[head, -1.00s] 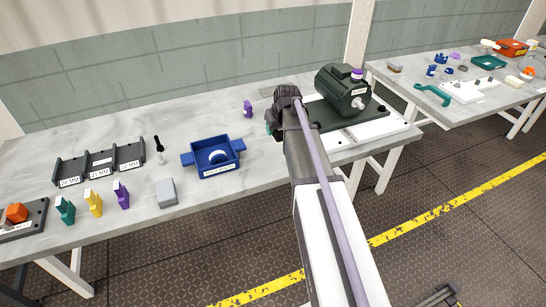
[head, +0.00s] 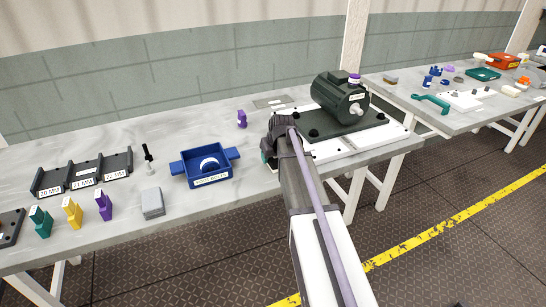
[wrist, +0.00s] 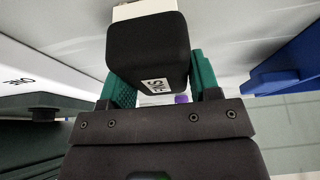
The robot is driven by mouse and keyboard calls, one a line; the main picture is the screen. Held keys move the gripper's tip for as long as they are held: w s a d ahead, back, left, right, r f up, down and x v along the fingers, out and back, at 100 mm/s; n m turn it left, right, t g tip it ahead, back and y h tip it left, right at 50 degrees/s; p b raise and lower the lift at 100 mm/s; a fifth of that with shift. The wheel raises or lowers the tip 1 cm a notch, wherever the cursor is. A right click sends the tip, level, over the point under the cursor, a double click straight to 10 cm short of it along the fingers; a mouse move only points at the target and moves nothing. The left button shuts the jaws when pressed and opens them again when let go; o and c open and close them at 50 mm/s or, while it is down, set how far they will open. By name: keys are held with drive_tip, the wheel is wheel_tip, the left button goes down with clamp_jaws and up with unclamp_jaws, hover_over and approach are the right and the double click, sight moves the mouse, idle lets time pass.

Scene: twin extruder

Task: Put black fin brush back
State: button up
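The black fin brush (wrist: 148,48) is a black block with a white "FINS" label and a pale part at its top edge in the wrist view. It sits between the teal fingers of my gripper (wrist: 160,82), which look shut on it. In the head view my arm's dark end, with a sliver of teal (head: 265,157), is over the bench between the blue box and the motor. The brush is hidden there behind my arm. A flat grey labelled plate (head: 272,102) lies at the back of the bench.
The green motor (head: 341,98) on its black plate stands right of my gripper. The blue box (head: 205,167) is to its left, with a purple piece (head: 241,119) behind. A grey block (head: 152,203), colored holders and a black rack (head: 83,172) are farther left.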

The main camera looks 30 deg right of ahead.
drive_tip(key=o, duration=0.4)
drive_tip(key=shift+c, duration=0.2)
drive_tip(key=w+p+v, duration=0.1)
drive_tip(key=p+v, duration=1)
drive_tip(key=v, duration=0.1)
drive_tip(key=s+a+g, duration=0.4)
drive_tip(key=s+a, duration=1.5)
drive_tip(key=s, duration=0.2)
drive_tip(key=shift+a+f+n+g, duration=0.3)
drive_tip(key=shift+a+f, duration=0.1)
